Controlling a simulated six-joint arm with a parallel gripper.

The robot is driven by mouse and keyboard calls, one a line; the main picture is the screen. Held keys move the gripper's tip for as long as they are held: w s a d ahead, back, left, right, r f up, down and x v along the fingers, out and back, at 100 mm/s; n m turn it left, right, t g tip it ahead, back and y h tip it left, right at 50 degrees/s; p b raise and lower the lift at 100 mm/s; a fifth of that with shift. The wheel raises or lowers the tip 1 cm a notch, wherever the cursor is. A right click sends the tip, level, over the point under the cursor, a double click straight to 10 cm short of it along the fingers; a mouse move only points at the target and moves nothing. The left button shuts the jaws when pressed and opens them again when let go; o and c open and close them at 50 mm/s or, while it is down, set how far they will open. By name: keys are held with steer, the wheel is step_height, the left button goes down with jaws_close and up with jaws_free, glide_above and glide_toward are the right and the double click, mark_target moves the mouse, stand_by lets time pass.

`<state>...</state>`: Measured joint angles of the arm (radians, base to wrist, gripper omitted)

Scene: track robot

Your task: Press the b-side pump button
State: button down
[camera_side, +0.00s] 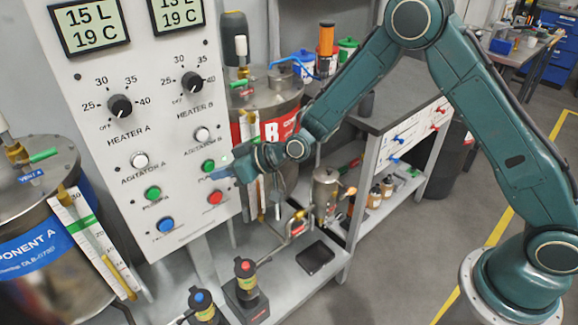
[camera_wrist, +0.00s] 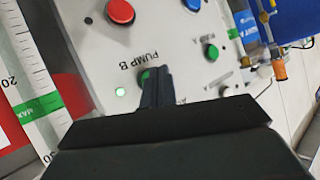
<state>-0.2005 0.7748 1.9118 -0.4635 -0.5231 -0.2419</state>
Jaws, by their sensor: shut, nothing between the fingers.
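The green pump B button (camera_side: 208,166) is on the white control panel (camera_side: 150,100), in the right column above the red button. In the wrist view the pump B button (camera_wrist: 146,74) is mostly hidden behind my fingertips, next to its "PUMP B" label. My gripper (camera_wrist: 156,72) is shut and empty, its tips over the button. In the side view my gripper (camera_side: 219,173) reaches the panel from the right, just by the button. I cannot tell whether the tips touch or press it. A small green light (camera_wrist: 120,92) glows beside the button.
The component B tank (camera_side: 265,95) stands behind my wrist, with a level gauge (camera_wrist: 35,95) beside the panel.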

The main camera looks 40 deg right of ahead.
steer(key=s, duration=0.5)
stand_by(0.4)
steer(key=shift+r, duration=0.15)
steer(key=s+d+r+g+h, duration=0.1)
steer(key=s+d+r+h, duration=0.1)
steer(key=s+d+r, duration=0.5)
steer(key=s+d+r+g+h, duration=0.15)
steer(key=s+d+r, duration=0.25)
steer(key=r, duration=0.5)
steer(key=s+d+r+m+h, duration=0.1)
steer(key=s+d, duration=0.2)
steer(key=s, duration=0.4)
steer(key=s+d+r+m+g+h, duration=0.1)
steer(key=s+d, duration=0.3)
steer(key=s, duration=0.4)
steer(key=s+d+r+m+h, duration=0.1)
steer(key=s+d+m+h, duration=0.1)
steer(key=s+d, duration=0.2)
steer(key=s, duration=0.3)
steer(key=shift+s+r+m+g, duration=0.3)
steer(key=shift+r+m+g, duration=0.05)
steer(key=shift+m, duration=0.05)
